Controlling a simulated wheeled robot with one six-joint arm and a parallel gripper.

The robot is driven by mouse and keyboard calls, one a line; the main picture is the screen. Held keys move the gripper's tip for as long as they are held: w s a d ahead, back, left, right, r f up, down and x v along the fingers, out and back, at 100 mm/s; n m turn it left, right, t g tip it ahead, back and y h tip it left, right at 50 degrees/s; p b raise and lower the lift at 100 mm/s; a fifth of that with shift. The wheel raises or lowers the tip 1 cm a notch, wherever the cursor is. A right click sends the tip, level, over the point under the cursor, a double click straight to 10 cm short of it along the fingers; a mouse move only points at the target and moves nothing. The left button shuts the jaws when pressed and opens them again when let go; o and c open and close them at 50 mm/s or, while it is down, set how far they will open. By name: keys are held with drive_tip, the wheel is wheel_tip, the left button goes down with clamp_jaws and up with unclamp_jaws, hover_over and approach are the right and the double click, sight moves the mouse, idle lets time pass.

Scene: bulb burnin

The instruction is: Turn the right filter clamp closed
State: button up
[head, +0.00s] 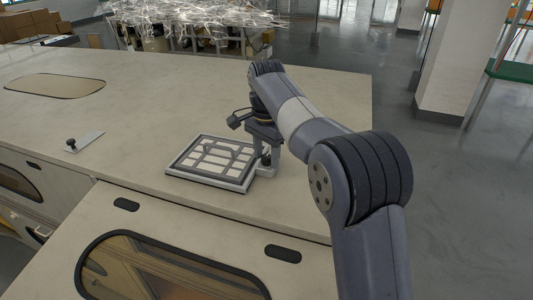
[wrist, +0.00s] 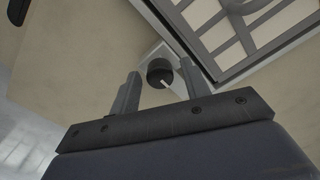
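The right filter clamp is a dark round knob (wrist: 160,72) with a white pointer mark, on a pale base plate (wrist: 152,54) at the corner of the filter frame. In the head view the clamp's base (head: 267,172) shows at the frame's right side, its knob mostly hidden by my gripper. The filter frame (head: 247,183) is a grey rectangle with a lattice, flat on the bench top. My gripper (wrist: 160,67) points at the knob, one finger on each side, with gaps visible on both sides. It also shows in the head view (head: 266,157).
Another pale plate (head: 92,141) with a dark knob (head: 71,143) lies to the left, apart from the frame. The bench top (head: 150,100) is mostly clear, with an oval panel (head: 55,86) at far left. The bench's right edge drops to the floor.

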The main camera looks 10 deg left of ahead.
drive_tip(key=c, duration=0.9)
drive_tip(key=shift+o, duration=0.2)
drive_tip(key=shift+n, duration=0.4)
drive_tip(key=n, duration=0.3)
drive_tip(key=shift+n, duration=0.3)
drive_tip(key=n, duration=0.4)
drive_tip(key=shift+n, duration=0.3)
drive_tip(key=n, duration=0.4)
drive_tip(key=shift+n, duration=2.5)
